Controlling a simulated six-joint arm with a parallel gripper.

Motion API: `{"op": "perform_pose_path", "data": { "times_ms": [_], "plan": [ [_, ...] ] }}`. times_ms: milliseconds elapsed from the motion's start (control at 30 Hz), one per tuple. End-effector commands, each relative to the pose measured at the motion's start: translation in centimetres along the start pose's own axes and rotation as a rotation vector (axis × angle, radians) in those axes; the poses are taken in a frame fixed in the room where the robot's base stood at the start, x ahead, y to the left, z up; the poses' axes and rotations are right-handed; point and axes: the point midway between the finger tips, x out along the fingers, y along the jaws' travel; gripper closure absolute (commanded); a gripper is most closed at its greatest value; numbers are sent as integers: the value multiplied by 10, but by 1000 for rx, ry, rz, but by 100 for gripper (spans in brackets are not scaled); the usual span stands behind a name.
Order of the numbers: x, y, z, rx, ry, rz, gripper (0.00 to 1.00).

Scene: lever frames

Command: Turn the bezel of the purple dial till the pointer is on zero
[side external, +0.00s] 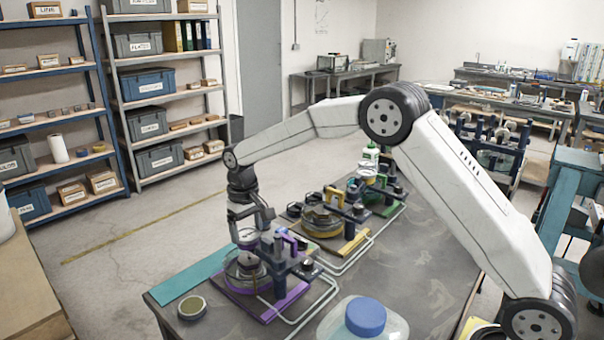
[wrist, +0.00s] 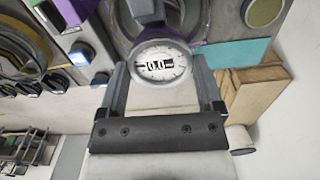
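The purple dial's lever frame stands at the near left of the bench, with a purple base plate (side external: 280,302) and dark posts. In the wrist view the round dial (wrist: 161,62) has a pale face, a grey bezel and a dark central marking that seems to read 0.0. The pointer is too small to make out. My gripper (side external: 248,240) reaches down over this frame. In the wrist view its two fingers (wrist: 162,66) stand apart, one on each side of the bezel. I cannot tell whether they touch it.
A yellow lever frame (side external: 322,220) and a green one (side external: 378,190) stand farther along the bench. A teal mat (side external: 190,270) and a small round tin (side external: 192,307) lie near the left edge. A blue-capped jar (side external: 365,318) stands at the front. Pale tubing loops beside the frames.

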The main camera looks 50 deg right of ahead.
Motion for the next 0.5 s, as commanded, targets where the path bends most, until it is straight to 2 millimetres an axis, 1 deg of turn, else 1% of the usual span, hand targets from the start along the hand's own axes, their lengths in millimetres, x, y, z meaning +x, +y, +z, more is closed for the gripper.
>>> {"op": "perform_pose_path", "data": {
  "times_ms": [167, 500],
  "plan": [
    [0, 0, 0, -14, 0, -1, 74],
    [-1, 0, 0, -177, 0, -1, 74]
  ]
}}
